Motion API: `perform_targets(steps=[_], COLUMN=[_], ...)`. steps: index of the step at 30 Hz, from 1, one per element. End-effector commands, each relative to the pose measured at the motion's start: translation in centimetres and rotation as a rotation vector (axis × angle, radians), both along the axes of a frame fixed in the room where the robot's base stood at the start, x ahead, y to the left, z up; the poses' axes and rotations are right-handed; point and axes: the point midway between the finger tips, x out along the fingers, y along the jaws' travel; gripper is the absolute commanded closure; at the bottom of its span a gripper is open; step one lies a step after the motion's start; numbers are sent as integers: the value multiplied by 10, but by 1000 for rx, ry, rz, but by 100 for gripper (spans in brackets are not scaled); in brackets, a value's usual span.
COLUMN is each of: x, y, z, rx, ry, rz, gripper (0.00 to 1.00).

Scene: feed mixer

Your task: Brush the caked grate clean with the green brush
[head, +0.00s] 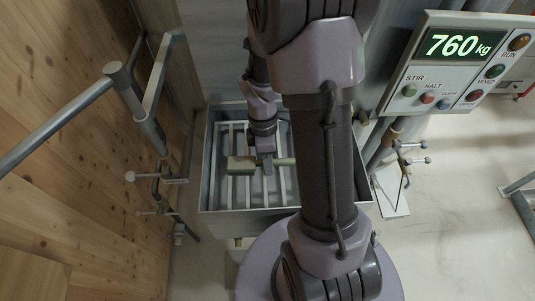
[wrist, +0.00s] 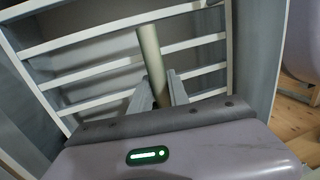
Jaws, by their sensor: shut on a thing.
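The green brush (head: 242,164) has a dull green block at its left end and a pale green handle to the right. My gripper (head: 266,166) is shut on the handle, over the grate (head: 247,192). In the wrist view the pale handle (wrist: 150,52) rises between the two fingers of my gripper (wrist: 158,88), with the pale bars of the grate (wrist: 105,74) behind it. The brush block is hidden there. Whether the bristles touch the bars cannot be told. No caked dirt stands out clearly on the bars.
The grate lies inside a grey metal trough (head: 255,219) with raised walls. A wooden wall (head: 60,190) and metal pipes (head: 133,100) stand to the left. A control panel (head: 450,75) reading 760 kg is at the right. Open floor (head: 450,220) lies at the lower right.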

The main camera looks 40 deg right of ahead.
Motion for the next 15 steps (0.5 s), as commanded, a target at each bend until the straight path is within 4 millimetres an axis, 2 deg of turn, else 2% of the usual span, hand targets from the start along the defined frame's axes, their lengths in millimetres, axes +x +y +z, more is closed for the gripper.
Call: perform_targets(steps=[6, 15], x=[-9, 16], y=[5, -10], z=[0, -2], rx=[0, 0], ry=[1, 0], rz=[-1, -2], gripper=[100, 100])
